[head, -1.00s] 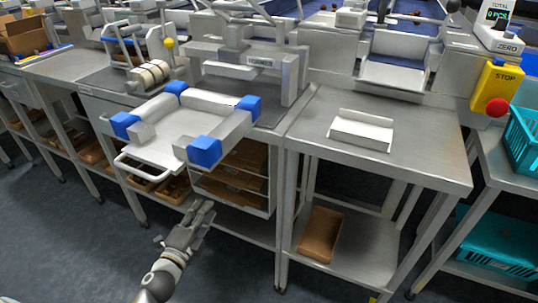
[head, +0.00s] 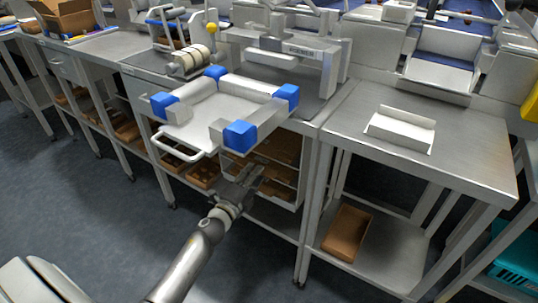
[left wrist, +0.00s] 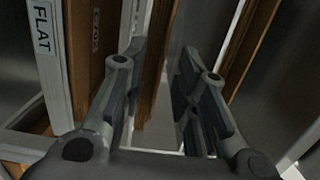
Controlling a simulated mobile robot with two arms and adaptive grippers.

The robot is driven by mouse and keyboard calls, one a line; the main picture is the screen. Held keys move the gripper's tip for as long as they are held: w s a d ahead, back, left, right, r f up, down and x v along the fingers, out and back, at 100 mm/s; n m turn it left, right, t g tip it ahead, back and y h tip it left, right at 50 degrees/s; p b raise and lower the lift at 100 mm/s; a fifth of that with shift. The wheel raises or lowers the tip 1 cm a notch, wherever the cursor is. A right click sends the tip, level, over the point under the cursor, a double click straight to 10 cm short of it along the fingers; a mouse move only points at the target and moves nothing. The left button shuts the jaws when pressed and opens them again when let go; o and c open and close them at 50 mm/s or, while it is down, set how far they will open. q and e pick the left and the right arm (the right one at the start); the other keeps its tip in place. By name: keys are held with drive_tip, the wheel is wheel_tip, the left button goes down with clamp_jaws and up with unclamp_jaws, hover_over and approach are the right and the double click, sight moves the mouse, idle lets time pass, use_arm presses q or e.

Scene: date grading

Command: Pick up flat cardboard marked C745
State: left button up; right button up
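Flat brown cardboard (head: 275,147) lies on the shelves of a rack under the bench. My left gripper (head: 246,178) is in front of this rack. In the left wrist view the left gripper (left wrist: 161,58) is open, and the edge of a cardboard sheet (left wrist: 154,50) shows between its fingers; I cannot tell whether they touch it. A cardboard piece (left wrist: 93,45) left of the fingers bears small dark print, too unclear to read. A label reading FLAT (left wrist: 41,27) is on the rack's frame. My right gripper is not in view.
A tray fixture with blue corners (head: 225,110) juts out above the gripper. A table to the right holds a white folded tray (head: 401,130); a brown open box (head: 346,231) is on its lower shelf. The floor (head: 110,220) at left is clear.

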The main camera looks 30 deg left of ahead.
use_arm(q)
drive_tip(key=shift+w, duration=0.3)
drive_tip(key=shift+c, duration=0.2)
clamp_jaws()
drive_tip(key=shift+r, duration=0.15)
